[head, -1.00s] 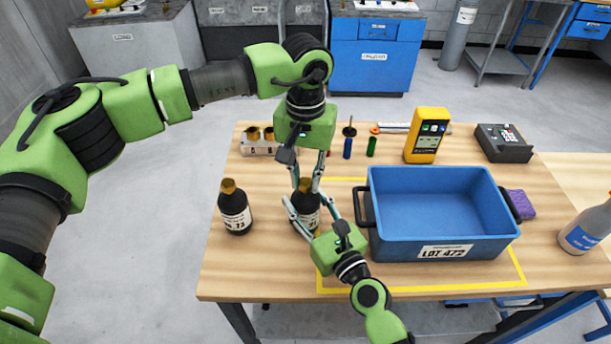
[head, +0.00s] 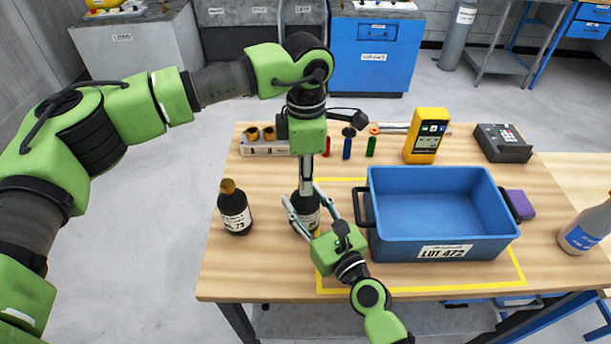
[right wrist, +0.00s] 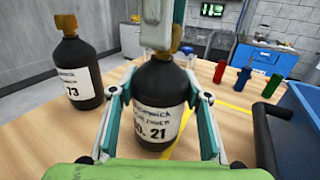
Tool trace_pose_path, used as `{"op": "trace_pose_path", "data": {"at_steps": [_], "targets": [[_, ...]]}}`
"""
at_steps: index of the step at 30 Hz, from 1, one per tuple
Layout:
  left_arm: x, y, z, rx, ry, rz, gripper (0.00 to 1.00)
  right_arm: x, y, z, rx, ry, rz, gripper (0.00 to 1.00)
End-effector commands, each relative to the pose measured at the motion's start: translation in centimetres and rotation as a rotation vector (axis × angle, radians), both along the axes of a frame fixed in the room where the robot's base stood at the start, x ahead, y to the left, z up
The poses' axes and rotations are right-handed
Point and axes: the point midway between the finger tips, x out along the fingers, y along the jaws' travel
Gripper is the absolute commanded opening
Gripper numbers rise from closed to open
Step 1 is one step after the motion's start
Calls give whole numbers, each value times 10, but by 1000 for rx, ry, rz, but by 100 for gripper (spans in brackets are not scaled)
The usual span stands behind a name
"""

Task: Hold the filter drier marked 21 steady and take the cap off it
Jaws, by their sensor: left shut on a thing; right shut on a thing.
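The filter drier marked 21 (right wrist: 160,112) is a dark bottle with a white label, upright on the table; it also shows in the head view (head: 307,215). My right gripper (right wrist: 160,98) is shut around its body from the near side. My left gripper (head: 306,185) points straight down from above and is shut on the brass-coloured cap (right wrist: 163,56) at the drier's top. Its fingers hide most of the cap, and I cannot tell whether the cap is loose on the neck.
Another drier (head: 235,212), marked 73, stands left with its cap on. A blue bin (head: 440,252) labelled LOT 472 stands close on the right. A holder (head: 264,148) with brass-coloured pieces, small coloured cylinders and a yellow meter (head: 426,135) line the back.

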Motion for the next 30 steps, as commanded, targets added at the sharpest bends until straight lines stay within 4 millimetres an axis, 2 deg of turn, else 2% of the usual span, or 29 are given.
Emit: {"op": "trace_pose_path", "data": {"at_steps": [30], "targets": [[1, 0, 1, 2, -4, 1960, 0, 0, 0, -1, 1, 3, -1, 0]]}}
